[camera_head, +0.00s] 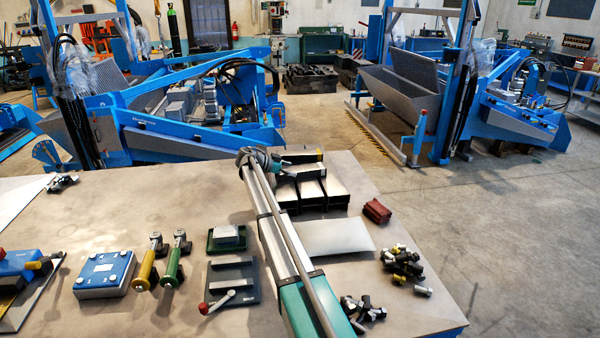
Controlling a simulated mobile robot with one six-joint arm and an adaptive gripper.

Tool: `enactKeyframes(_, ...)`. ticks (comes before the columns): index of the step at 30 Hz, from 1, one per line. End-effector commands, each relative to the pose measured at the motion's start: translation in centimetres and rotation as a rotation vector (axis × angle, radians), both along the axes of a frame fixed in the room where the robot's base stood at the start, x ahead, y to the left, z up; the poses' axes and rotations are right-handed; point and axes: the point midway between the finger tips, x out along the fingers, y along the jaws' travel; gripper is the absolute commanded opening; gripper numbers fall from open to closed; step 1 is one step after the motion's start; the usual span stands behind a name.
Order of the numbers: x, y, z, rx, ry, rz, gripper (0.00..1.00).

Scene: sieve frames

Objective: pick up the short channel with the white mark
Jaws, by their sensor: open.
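Several short dark channels lie side by side towards the back right of the table, among them a left one (286,194), a middle one (311,190) and a right one (335,189). Their upper faces look pale. I cannot tell at this size which one bears the white mark. My gripper (304,158) is at the far end of my arm, over the back of this group. It is small and dark against the channels, and its fingers are hard to make out. It is open, and I see nothing held in it. My wrist hides part of the channels behind and to the left.
A pale plate (335,238) and a red-brown block (377,211) lie right of my arm. Loose bolts (403,265) lie near the right edge. Left are a green-handled clamp (175,262), a yellow-handled clamp (147,268) and a blue-topped block (104,272). The back left tabletop is mostly clear.

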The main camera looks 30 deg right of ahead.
Motion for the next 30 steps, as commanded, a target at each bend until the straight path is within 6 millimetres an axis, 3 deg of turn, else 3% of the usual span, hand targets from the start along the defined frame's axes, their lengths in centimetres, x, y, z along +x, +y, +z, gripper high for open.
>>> enactKeyframes(2,0.00,0.02,0.00,0.000,0.000,0.000,0.91)
enactKeyframes(13,0.02,0.06,0.00,0.000,0.000,0.001,0.22)
enactKeyframes(30,0.04,0.09,0.77,-0.003,0.000,0.001,0.22)
